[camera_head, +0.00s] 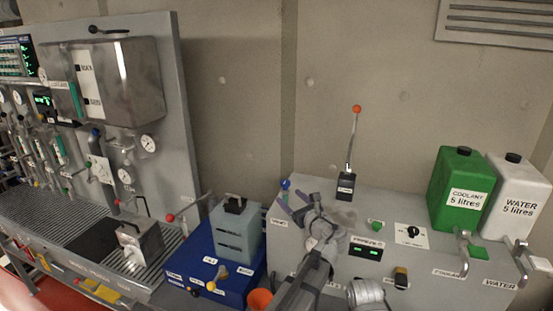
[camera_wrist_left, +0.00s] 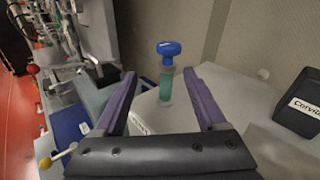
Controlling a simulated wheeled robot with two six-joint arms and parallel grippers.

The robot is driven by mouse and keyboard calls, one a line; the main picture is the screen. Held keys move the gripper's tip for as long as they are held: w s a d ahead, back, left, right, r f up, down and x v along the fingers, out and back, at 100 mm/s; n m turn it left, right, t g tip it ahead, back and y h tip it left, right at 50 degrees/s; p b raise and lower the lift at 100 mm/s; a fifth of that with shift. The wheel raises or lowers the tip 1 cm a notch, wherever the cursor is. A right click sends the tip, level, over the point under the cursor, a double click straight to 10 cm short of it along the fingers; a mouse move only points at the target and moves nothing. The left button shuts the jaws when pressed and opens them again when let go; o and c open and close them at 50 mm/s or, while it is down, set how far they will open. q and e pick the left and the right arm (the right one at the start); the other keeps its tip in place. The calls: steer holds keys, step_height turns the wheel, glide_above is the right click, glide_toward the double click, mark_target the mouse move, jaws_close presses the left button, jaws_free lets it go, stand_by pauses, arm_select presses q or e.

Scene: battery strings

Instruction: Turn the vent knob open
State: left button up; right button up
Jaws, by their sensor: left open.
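A blue knob (camera_head: 285,184) sits on top of a small clear upright fitting at the back left of the grey bench, and I take it as the vent knob. In the left wrist view the blue knob (camera_wrist_left: 168,48) shows plainly above its green-tinted clear tube (camera_wrist_left: 166,86). My left gripper (camera_head: 288,204) is open with purple fingers. In the wrist view the fingers (camera_wrist_left: 161,76) point toward the fitting, which shows between and beyond their tips. I see no contact. A label beside the fitting is partly hidden and unreadable. My right gripper is not in view.
A black box with an orange-tipped lever (camera_head: 347,183) stands right of the fitting. A green coolant can (camera_head: 456,215) and white water can (camera_head: 515,185) stand at the right. A blue base (camera_head: 205,262) carrying a grey block (camera_head: 236,235) is at the left. A concrete wall is behind.

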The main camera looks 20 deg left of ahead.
mark_target(288, 184)
arm_select(q)
steer(key=w+r+m, duration=0.1)
steer(key=w+r+t, duration=0.1)
steer(key=shift+w+a+r+m, duration=0.1)
steer(key=shift+a+r+m, duration=0.2)
steer(key=shift+m, duration=0.1)
steer(key=x, duration=0.7)
steer(key=shift+a, duration=0.15)
steer(key=shift+w, duration=0.15)
jaws_close()
